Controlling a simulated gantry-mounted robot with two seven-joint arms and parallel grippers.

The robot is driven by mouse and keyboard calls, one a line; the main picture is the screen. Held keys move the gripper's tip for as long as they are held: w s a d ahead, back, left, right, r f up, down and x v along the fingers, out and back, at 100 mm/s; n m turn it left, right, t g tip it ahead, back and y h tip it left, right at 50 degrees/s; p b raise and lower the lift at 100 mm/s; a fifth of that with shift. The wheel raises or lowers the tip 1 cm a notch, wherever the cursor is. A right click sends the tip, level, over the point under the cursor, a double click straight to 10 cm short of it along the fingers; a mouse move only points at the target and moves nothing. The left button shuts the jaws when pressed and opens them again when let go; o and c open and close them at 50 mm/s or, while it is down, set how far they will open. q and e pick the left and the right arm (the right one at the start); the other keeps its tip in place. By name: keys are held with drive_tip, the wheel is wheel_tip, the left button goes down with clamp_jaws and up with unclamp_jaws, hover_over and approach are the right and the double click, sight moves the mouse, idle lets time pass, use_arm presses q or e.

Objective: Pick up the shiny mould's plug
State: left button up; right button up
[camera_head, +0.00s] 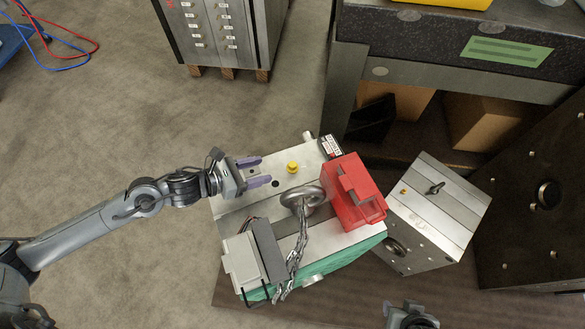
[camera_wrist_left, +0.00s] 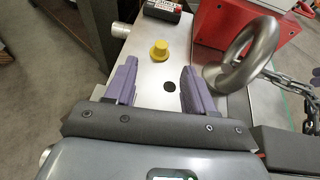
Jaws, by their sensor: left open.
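A yellow plug (camera_head: 293,167) stands upright on the bare metal top of the larger mould (camera_head: 236,205). In the left wrist view the plug (camera_wrist_left: 159,50) sits just beyond my fingertips, near the middle of the gap. My left gripper (camera_head: 265,171) is open and empty, its purple fingers pointing at the plug from the left. In the wrist view a dark hole in the mould's top (camera_wrist_left: 169,86) lies between the fingers (camera_wrist_left: 158,72). A smaller mould (camera_head: 430,215) to the right carries a tiny orange-yellow plug (camera_head: 403,191). My right gripper's fingers do not show.
A steel lifting eye (camera_head: 301,197) with a chain (camera_head: 296,250) stands close to the left gripper. A red box (camera_head: 353,195) sits on the larger mould's right side. A small black-and-white labelled block (camera_wrist_left: 162,10) is behind the plug. A grey box (camera_head: 241,264) is at the front.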

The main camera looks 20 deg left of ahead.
sight(291, 165)
use_arm(q)
drive_tip(key=b+x, duration=0.1)
drive_tip(key=x, duration=0.4)
drive_tip(key=shift+r, duration=0.1)
drive_tip(key=shift+w+d+f+b, duration=0.15)
drive_tip(key=shift+d+f+b, duration=0.1)
drive_tip(key=shift+b, duration=0.2)
drive_tip(key=shift+b+x, duration=1)
drive_tip(key=shift+x, duration=1.25)
clamp_jaws()
